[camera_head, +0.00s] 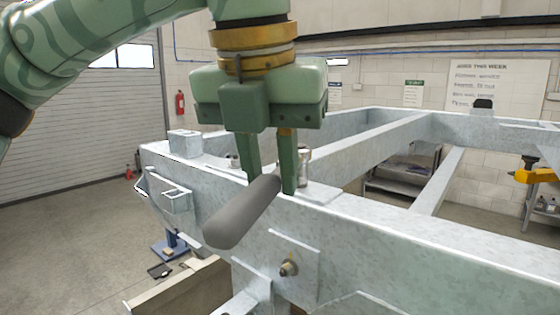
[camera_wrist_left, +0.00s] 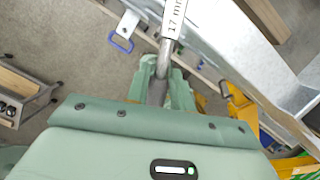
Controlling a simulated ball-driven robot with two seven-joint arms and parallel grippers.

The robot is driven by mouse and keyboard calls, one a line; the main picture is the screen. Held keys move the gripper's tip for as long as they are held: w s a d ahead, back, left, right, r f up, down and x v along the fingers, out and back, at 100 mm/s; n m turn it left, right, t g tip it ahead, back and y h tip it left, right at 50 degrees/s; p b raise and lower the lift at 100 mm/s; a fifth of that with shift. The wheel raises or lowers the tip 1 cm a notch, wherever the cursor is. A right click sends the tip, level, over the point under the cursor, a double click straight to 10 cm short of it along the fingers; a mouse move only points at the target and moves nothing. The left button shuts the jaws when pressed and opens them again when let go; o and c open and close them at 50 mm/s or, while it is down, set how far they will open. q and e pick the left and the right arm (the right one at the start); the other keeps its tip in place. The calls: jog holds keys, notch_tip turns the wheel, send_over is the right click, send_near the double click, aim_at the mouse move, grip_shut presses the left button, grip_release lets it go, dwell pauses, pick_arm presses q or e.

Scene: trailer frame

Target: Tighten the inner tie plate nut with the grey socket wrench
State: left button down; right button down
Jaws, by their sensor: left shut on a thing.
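My left gripper (camera_head: 270,186) is shut on the grey handle of the socket wrench (camera_head: 240,215), above the near beam of the metal frame (camera_head: 420,235). The handle slants down toward the camera. In the left wrist view, the wrench (camera_wrist_left: 167,55) runs out between the fingers (camera_wrist_left: 160,88) and bears a "17 mm" label. A nut (camera_head: 289,268) on a small square plate shows on the beam's near face, below and right of the handle. A pale upright cylinder (camera_head: 304,155) shows just behind the right finger; I cannot tell what it is. My right gripper is not in view.
A bracket (camera_head: 178,200) juts from the frame's left end. A wooden beam (camera_head: 180,290) lies low at front left, with a blue stand (camera_head: 170,248) on the floor behind it. A yellow tool (camera_head: 538,175) is at the right edge. The floor at left is mostly clear.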

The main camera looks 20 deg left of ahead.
pick_arm(q)
jog(key=shift+a+m+p, duration=0.6)
jog(key=shift+m, duration=0.1)
jog(key=shift+d+n, duration=0.65)
jog(key=shift+n, duration=0.05)
jog(key=c, duration=1.7)
grip_release()
jog(key=shift+c, duration=0.2)
jog(key=shift+a, duration=0.1)
grip_shut()
jog(key=shift+r+p, duration=0.35)
jog(key=shift+r, duration=0.05)
